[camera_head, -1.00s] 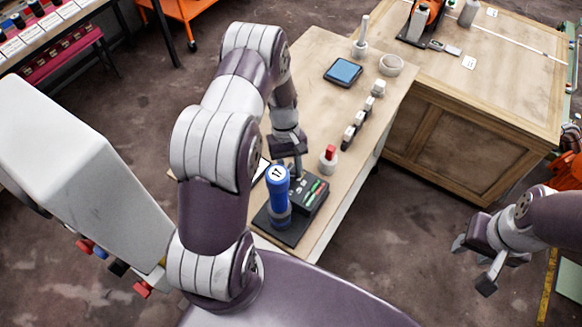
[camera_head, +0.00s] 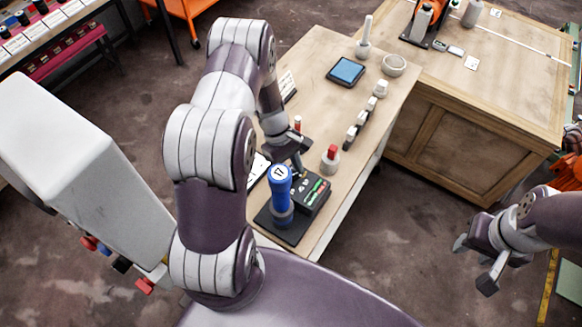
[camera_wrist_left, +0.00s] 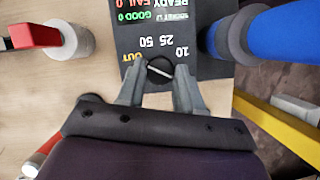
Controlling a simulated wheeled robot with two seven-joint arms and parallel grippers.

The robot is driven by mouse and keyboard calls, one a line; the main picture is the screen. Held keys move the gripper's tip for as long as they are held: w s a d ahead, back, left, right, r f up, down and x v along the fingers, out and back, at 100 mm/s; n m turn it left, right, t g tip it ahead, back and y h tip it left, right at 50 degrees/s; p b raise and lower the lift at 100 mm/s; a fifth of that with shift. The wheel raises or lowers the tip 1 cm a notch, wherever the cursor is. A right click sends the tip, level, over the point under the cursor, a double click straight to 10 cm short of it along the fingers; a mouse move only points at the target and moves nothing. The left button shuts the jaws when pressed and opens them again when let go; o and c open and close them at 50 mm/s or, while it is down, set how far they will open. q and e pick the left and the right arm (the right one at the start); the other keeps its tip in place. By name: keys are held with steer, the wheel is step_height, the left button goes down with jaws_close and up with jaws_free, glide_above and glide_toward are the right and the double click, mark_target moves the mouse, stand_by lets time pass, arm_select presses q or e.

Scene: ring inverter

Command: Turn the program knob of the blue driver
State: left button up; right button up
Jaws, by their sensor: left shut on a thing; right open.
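The blue driver (camera_head: 281,188) stands upright on a black base at the near end of the narrow wooden bench, with "17" on its top. Its black control panel (camera_head: 317,191) sits beside it. In the left wrist view the panel (camera_wrist_left: 138,40) shows upside-down READY, FAIL and GOOD text and the numbers 10, 25, 50. The black round program knob (camera_wrist_left: 160,70) has a pale pointer line. My left gripper (camera_wrist_left: 160,82) is shut on this knob, one finger each side. My right gripper (camera_head: 478,264) is open and empty over the floor at right.
A white holder with a red top (camera_head: 331,158) stands close behind the panel. Several small grey-white blocks (camera_head: 356,129) line the bench's right edge. The blue driver is close beside my left gripper.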

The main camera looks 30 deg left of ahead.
arm_select(q)
steer(key=shift+w+r, duration=0.1)
steer(key=o, duration=1)
steer(key=shift+o, duration=0.2)
steer(key=v, duration=1.2)
steer(key=shift+r, duration=0.35)
